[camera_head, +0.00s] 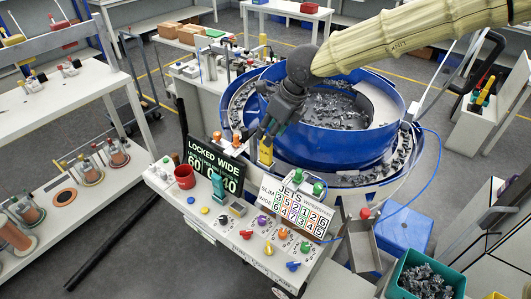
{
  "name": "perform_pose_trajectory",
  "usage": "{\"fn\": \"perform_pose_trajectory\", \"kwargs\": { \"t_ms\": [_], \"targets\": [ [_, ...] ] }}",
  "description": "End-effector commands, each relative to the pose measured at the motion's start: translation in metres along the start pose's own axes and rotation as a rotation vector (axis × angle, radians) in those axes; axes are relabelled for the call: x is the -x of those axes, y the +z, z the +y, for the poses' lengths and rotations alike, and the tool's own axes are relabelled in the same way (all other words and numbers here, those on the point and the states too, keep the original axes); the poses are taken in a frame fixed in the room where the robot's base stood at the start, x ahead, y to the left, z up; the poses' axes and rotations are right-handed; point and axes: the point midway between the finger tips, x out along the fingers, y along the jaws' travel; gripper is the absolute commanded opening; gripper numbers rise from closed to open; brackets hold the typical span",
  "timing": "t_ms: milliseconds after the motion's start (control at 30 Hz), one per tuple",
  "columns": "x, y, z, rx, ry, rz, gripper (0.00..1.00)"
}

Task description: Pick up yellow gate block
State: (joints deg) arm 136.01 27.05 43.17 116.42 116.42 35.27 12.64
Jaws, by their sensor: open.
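The yellow gate block (265,152) stands upright at the near left rim of the blue bowl feeder, behind the control panel. My gripper (268,134) is dark and comes down from the upper right, with its fingers just above and around the top of the block. The fingers are open. Whether they touch the block cannot be told from this view. The lower end of the block is partly hidden behind the panel's signs.
The blue bowl (325,140) holds many grey connectors. A black sign (214,168) and a white number board (296,205) stand close by on the control panel (235,222). A red cup (184,177) sits at the panel's left. A green bin (425,278) is at lower right.

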Motion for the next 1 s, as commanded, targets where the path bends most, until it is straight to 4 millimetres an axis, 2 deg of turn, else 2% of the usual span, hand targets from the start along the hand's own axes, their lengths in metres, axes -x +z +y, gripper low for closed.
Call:
{"fn": "perform_pose_trajectory", "kwargs": {
  "t_ms": [500,867,1000],
  "targets": [
    [-0.047,0.001,-0.001,0.001,0.0,0.002,0.41],
    [-0.051,0.001,-0.001,0.001,0.001,0.0,0.41],
    [-0.051,0.001,-0.001,0.001,0.001,0.001,0.16]
  ]
}}
